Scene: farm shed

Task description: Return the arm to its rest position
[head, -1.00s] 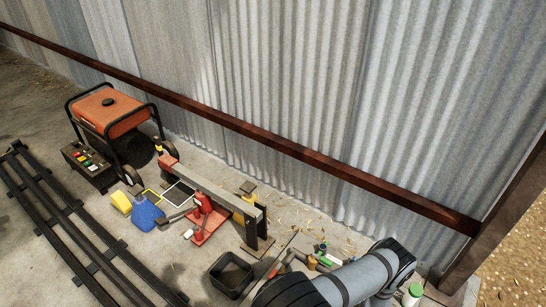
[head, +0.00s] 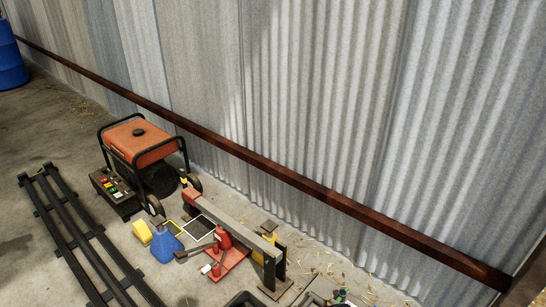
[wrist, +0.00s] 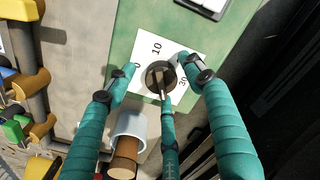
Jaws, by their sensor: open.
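My gripper (wrist: 157,80) shows in the wrist view, with teal fingers spread apart and nothing held between them. Its fingertips are in front of a dark round dial knob (wrist: 160,73) on a white number plate (wrist: 150,47) fixed to a green panel (wrist: 225,35). A 10 and a 30 can be read on the plate. One finger covers part of the knob's lower side. I cannot tell whether any finger touches the knob. My arm and gripper are not visible in the head view.
In the head view an orange generator (head: 140,140) stands by the corrugated wall (head: 300,90), with a blue jug (head: 165,247), a yellow block (head: 142,231) and a red stand (head: 228,262) nearby. Black rails (head: 80,240) lie at left. Dark clutter borders the green panel at right in the wrist view.

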